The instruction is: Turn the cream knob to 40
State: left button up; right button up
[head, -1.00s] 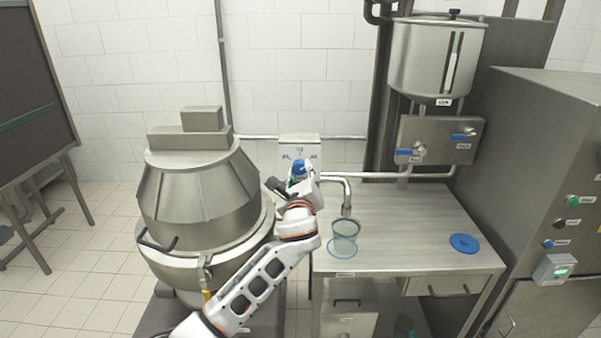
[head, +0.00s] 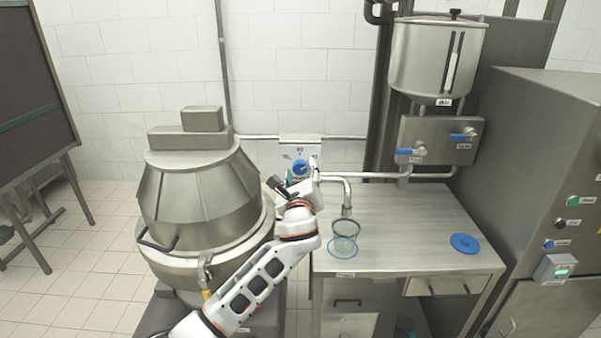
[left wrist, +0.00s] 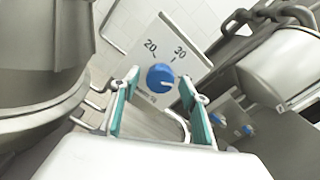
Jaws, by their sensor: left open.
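The dial panel (head: 300,147) is on the wall pipe, with a round blue knob (head: 300,168) on its face. In the left wrist view the knob (left wrist: 160,77) shows face-on with the marks 20 and 30 above it. A pale pointer mark on it seems to face right and slightly down. The mark 40 cannot be read here, and the small print below the knob is too blurred. My left gripper (head: 301,178) is open in front of the knob. In the left wrist view its teal fingers (left wrist: 158,92) are on either side of the knob, seemingly apart from it.
A glass (head: 345,232) stands on a blue ring on the steel table (head: 400,215), below a curved spout (head: 347,195). A blue disc (head: 464,243) lies at the right. A large steel kettle (head: 200,205) stands close left of my arm. Blue-handled valves (head: 412,152) are at the right.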

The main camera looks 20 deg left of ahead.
pick_arm(q)
jog(key=shift+s, duration=0.1)
jog(key=v, duration=1.2)
